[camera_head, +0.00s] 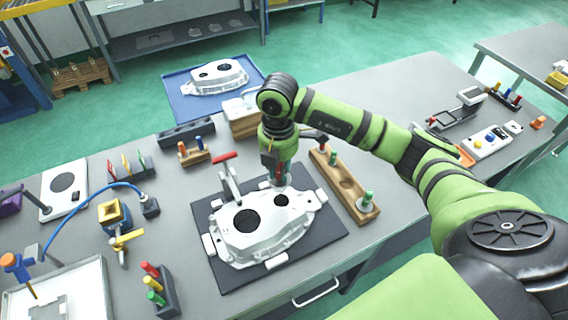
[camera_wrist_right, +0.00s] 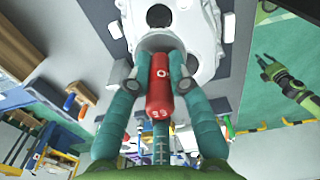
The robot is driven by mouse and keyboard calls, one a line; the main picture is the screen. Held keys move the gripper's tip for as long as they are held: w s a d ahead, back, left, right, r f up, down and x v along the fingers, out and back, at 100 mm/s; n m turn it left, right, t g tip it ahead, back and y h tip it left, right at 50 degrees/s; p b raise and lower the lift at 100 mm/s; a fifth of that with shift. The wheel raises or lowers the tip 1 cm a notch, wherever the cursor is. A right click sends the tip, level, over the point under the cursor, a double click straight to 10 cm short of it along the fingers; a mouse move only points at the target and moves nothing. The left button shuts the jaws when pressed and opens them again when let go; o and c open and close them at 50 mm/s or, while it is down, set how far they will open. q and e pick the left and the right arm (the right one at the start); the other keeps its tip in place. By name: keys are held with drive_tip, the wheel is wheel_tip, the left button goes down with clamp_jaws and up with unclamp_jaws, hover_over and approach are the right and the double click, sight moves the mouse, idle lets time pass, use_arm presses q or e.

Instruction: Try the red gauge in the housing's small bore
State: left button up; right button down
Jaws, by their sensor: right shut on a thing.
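The pale metal housing (camera_head: 262,240) lies on a dark mat, with a large bore and a small bore (camera_head: 281,200) facing up. The small bore looks dark and open in the head view. My right gripper (camera_head: 279,176) is just beyond the small bore, pointing down. In the right wrist view its teal fingers are shut on the red gauge (camera_wrist_right: 159,88). The gauge points toward the housing (camera_wrist_right: 201,40); whether its far end touches is hidden. My left gripper (camera_wrist_right: 273,62) shows at the right of the wrist view, open and empty, away from the housing.
A wooden gauge rack (camera_head: 346,184) stands right of the mat (camera_head: 216,271). A red-handled clamp (camera_head: 229,178) is at the housing's far left. A second housing (camera_head: 215,77) lies on a blue mat behind. Several gauges stand in a dark holder (camera_head: 160,292) at front left.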

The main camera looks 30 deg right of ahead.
sight(281, 183)
drive_tip(key=shift+d+f, duration=0.1)
drive_tip(key=shift+d, duration=0.3)
drive_tip(key=shift+a+f, duration=0.15)
drive_tip(key=shift+f, duration=0.05)
drive_tip(key=shift+f+b, duration=0.55)
drive_tip(key=shift+b, duration=0.2)
use_arm(q)
drive_tip(key=shift+d+f+b, duration=0.15)
drive_tip(key=shift+f+b, duration=0.7)
drive_tip(key=shift+f, duration=0.35)
drive_tip(key=shift+d+f+b, duration=0.15)
drive_tip(key=shift+f+b, duration=0.65)
drive_tip(key=shift+f, duration=0.35)
use_arm(e)
drive_tip(key=shift+f, duration=2.15)
use_arm(q)
drive_tip(key=shift+f+b, duration=1.65)
use_arm(e)
drive_tip(key=shift+f, duration=2)
use_arm(q)
drive_tip(key=shift+r, duration=0.1)
use_arm(e)
drive_tip(key=shift+r, duration=0.1)
use_arm(q)
drive_tip(key=shift+r+p, duration=2.85)
drive_tip(key=shift+p, duration=0.1)
use_arm(e)
drive_tip(key=shift+r, duration=3.9)
